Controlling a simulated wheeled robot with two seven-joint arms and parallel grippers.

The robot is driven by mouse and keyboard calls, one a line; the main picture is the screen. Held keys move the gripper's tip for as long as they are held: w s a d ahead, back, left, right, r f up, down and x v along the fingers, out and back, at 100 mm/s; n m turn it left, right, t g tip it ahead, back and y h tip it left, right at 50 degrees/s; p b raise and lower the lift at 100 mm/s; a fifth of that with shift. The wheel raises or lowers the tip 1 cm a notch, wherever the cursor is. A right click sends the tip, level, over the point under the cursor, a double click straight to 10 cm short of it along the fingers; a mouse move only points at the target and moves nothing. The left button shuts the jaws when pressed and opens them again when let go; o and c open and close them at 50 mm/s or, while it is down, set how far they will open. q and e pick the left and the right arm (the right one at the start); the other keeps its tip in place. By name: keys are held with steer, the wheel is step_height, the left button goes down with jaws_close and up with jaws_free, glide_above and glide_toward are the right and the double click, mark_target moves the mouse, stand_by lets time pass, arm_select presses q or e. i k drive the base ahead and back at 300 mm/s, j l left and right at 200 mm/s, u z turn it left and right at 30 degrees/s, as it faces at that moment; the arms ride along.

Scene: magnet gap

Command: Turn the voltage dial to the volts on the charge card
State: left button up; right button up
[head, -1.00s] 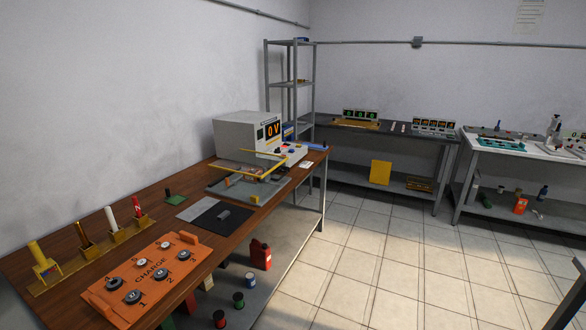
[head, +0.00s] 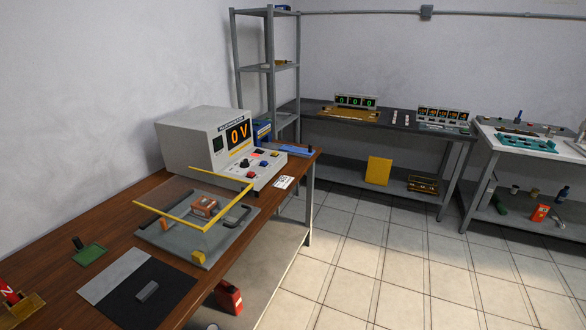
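I cannot tell which one is the voltage dial. A small white card (head: 284,182) with dark marks lies on the bench to the right of the unit. Its print is too small to read, and I cannot tell whether it is the charge card. Neither of my grippers is in view.
A grey fixture (head: 170,240) with a yellow-edged clear guard stands in front of the unit. A black-and-grey mat (head: 120,300) with a small grey block lies nearer. A blue tray (head: 297,150) sits at the bench's far end. Open tiled floor (head: 370,260) lies to the right.

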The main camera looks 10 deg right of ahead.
mark_target(244, 164)
steer(key=i+l+u, duration=0.1)
steer(key=i+l, duration=0.35)
steer(key=i+l+u, duration=0.15)
steer(key=i+l, duration=0.3)
steer(key=l, duration=0.25)
